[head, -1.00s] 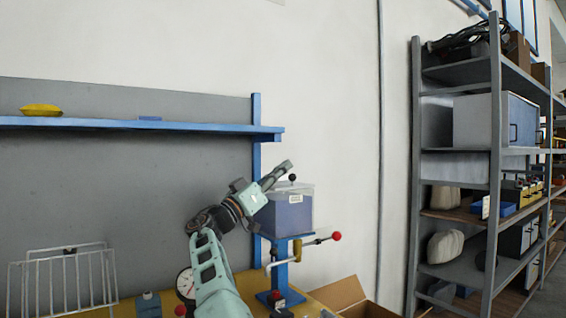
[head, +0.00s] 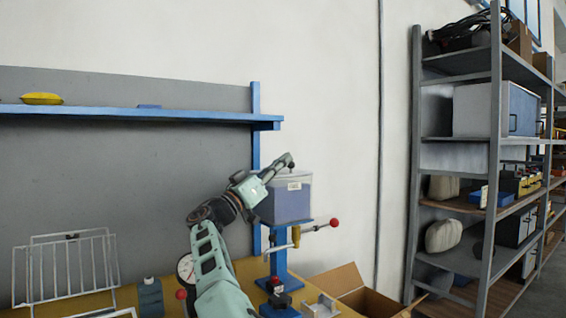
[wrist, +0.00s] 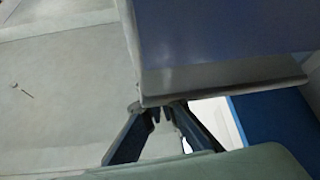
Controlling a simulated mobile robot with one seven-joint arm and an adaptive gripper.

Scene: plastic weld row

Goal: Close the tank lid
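The tank (head: 286,205) is a box with a blue-grey body, a clear upper part and a white label. It sits on a blue stand at the right end of the bench. The tank lid (head: 303,176) looks like its clear top; I cannot tell how far open it is. My gripper (head: 289,160) is at the top of the tank, and its fingers look together. A dark knob on top is not clearly visible behind it. In the wrist view the fingertips (wrist: 163,108) converge at the grey edge of a large blue-grey panel, partly hidden by it.
A red-ended clamp handle (head: 333,223) sticks out right below the tank. A wire rack (head: 65,270) stands on the bench at left. A blue shelf (head: 150,115) runs above. An open cardboard box (head: 365,295) lies low at right, before grey shelving (head: 495,150).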

